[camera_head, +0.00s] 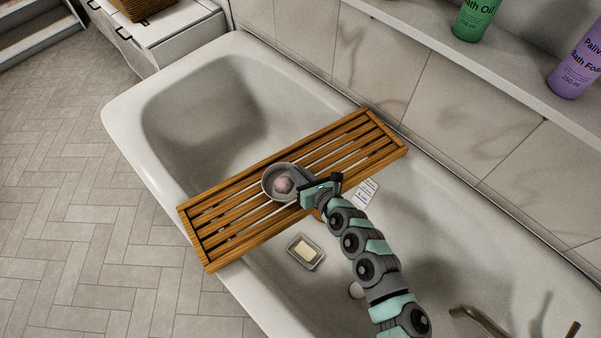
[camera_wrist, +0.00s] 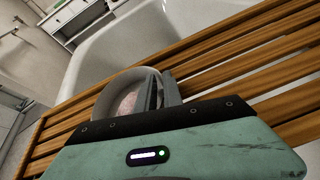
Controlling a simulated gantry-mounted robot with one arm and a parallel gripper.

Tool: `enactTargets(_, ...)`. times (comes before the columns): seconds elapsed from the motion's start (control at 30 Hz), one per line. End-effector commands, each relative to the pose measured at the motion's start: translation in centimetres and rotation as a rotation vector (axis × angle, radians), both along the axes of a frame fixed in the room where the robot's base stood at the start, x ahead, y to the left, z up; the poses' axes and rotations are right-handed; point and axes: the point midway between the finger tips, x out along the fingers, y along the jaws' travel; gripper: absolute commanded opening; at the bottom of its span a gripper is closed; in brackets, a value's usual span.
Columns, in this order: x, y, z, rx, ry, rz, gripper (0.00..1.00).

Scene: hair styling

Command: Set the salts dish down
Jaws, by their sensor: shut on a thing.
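The salts dish (camera_head: 268,193) is a round grey dish with a pinkish lump in it. It is over the slatted wooden bath tray (camera_head: 238,247); I cannot tell whether it touches the slats. My gripper (camera_head: 303,184) is shut on the dish's right rim. In the wrist view the dish (camera_wrist: 104,104) shows beyond my gripper (camera_wrist: 160,92), with the pink contents partly hidden by the fingers. The tray (camera_wrist: 225,52) spans the tub under the dish, and its slats look bare elsewhere.
The white bathtub (camera_head: 180,130) lies under the tray. A small soap dish with a pale bar (camera_head: 305,252) and a printed card (camera_head: 367,193) lie near the tray's lower side. Green (camera_head: 474,18) and purple (camera_head: 578,65) bottles stand on the wall ledge. A tap (camera_head: 480,322) is at the lower right.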

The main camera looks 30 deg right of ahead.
Motion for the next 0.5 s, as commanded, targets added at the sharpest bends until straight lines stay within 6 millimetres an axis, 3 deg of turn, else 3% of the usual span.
enactTargets(0.2,0.01,0.0,-0.28,-0.001,0.0,0.0,0.0)
enactTargets(0.23,0.01,-0.01,-0.19,-0.001,0.0,0.0,0.13)
enactTargets(0.5,-0.01,-0.04,-0.13,-0.001,0.0,-0.001,0.33)
